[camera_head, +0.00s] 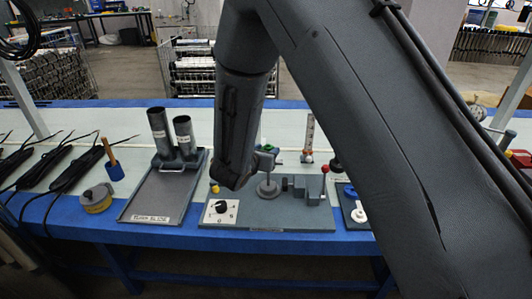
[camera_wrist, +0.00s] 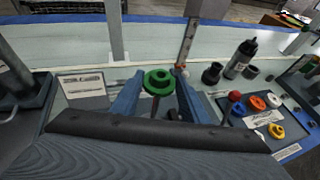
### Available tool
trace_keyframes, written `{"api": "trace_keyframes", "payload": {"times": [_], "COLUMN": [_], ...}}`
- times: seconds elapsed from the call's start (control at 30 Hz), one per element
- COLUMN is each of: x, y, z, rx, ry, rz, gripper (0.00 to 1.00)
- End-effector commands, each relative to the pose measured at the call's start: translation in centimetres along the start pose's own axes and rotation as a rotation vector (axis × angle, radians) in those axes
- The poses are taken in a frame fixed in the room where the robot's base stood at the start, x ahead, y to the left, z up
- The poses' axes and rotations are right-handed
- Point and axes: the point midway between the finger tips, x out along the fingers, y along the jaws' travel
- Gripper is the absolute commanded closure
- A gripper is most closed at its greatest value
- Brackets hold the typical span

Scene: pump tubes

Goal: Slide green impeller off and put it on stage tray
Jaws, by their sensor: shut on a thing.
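The green impeller (camera_wrist: 158,81) is a ring with a raised hub and a central hole. It sits between the two blue fingers of my gripper (camera_wrist: 160,92), which is shut on it. In the head view only a bit of the green impeller (camera_head: 264,148) shows beside my arm, above a grey post on a round base (camera_head: 268,188). I cannot tell whether the impeller is still around a shaft.
A grey fixture board (camera_head: 285,216) carries a dial panel (camera_head: 221,211) and a red-knobbed lever (camera_head: 325,170). A grey tray (camera_head: 160,195) with two upright tubes stands left. A dark bottle (camera_wrist: 241,59) stands behind the ring tray. My arm hides much of the right side.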

Motion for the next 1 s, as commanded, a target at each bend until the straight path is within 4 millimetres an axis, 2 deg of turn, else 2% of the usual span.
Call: {"api": "trace_keyframes", "payload": {"times": [0.6, 1.0], "x": [-1.1, -1.1], "y": [0.0, -0.1], "z": [2.6, 2.6], "rx": [0.001, 0.0], "ry": [0.0, 0.0], "rz": [-0.001, -0.001], "gripper": [0.92, 0.92]}}
